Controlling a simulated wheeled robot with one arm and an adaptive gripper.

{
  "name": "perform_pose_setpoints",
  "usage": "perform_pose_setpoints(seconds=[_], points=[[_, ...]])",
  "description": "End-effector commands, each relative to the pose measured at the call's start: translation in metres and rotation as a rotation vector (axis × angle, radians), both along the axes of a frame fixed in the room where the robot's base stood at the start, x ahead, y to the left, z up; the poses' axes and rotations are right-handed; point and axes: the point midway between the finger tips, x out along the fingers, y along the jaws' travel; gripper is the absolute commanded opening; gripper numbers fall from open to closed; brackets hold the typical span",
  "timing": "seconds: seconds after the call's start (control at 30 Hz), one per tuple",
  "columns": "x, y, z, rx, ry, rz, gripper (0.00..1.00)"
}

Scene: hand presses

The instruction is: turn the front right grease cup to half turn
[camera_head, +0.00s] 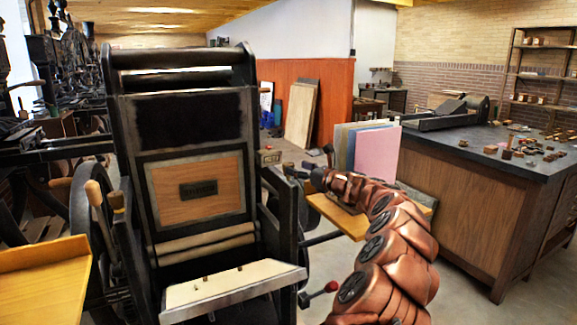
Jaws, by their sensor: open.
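The hand press (195,150) stands in front of me, with a dark frame and a wooden panel inside it. My copper-coloured arm comes up from the lower right and bends left towards the press's right side. My gripper (302,171) is at its end, small and dark, near the upper right of the press's side frame. Its jaws are open, though the fingers are hard to make out against the dark parts behind. I cannot pick out the front right grease cup for sure. It may be hidden by the gripper or too small to tell.
A red-knobbed lever (331,287) sticks out at the press's lower right. A wooden shelf (350,222) with coloured sheets (375,150) stands behind my arm. A dark-topped cabinet (470,200) is at right. A yellow wooden board (40,285) is at lower left.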

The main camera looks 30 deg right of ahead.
Motion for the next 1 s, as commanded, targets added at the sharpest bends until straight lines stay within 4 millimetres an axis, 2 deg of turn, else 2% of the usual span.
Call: perform_pose_setpoints(seconds=[0.2, 0.43, 0.93, 1.0], points=[[0.024, 0.007, -0.002, -0.001, 0.004, 0.002, 0.67], [0.042, 0.010, -0.003, -0.001, 0.005, 0.001, 0.67], [0.049, 0.012, -0.002, 0.001, 0.002, 0.002, 0.67], [0.049, 0.012, -0.002, 0.000, 0.003, 0.002, 0.59]])
